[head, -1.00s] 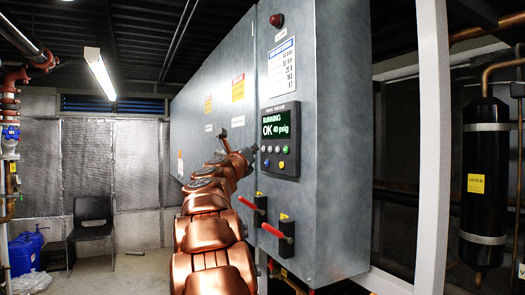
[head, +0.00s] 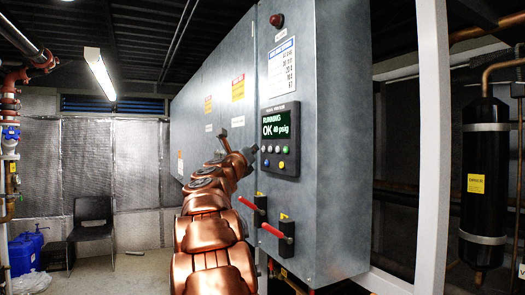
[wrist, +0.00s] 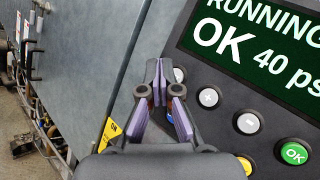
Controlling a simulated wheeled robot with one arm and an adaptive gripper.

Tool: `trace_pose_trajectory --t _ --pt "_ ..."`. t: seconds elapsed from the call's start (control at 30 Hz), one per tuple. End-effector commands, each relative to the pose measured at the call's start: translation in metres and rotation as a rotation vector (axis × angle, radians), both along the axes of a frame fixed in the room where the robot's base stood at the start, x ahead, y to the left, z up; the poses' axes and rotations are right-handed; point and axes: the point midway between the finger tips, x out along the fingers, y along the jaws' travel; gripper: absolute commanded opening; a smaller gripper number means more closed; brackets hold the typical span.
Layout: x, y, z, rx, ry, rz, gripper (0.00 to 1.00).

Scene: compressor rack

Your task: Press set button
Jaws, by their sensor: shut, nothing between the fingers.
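The dark control panel (head: 280,139) is on the grey cabinet front, with a lit display (head: 275,122) reading RUNNING, OK, 40 psig. In the wrist view, a grey plus button (wrist: 208,97), a grey minus button (wrist: 247,123), a green OK button (wrist: 293,153) and a yellow button (wrist: 245,166) show below the display. Another grey button (wrist: 179,75) and a blue one are partly hidden by my fingers. No label reading "set" is legible. My gripper (wrist: 159,68) is shut and empty at the panel's left edge. I cannot tell whether it touches anything.
Two red-handled switches (head: 248,204) stick out below the panel. A white post (head: 432,140) stands right of the cabinet, with a black cylinder (head: 487,170) beyond. A chair (head: 92,225) stands at the back left, with open floor before it.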

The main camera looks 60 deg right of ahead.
Motion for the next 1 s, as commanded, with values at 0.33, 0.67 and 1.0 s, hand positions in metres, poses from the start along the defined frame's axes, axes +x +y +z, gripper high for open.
trace_pose_trajectory --t 0.33,0.67,1.0 --pt "-0.0043 -0.0066 -0.0004 0.001 -0.001 0.0 0.0" --pt "-0.0045 -0.0067 -0.0001 0.0 0.0 0.0 0.0" --pt "-0.006 -0.009 0.0001 0.0 0.001 0.0 0.0"
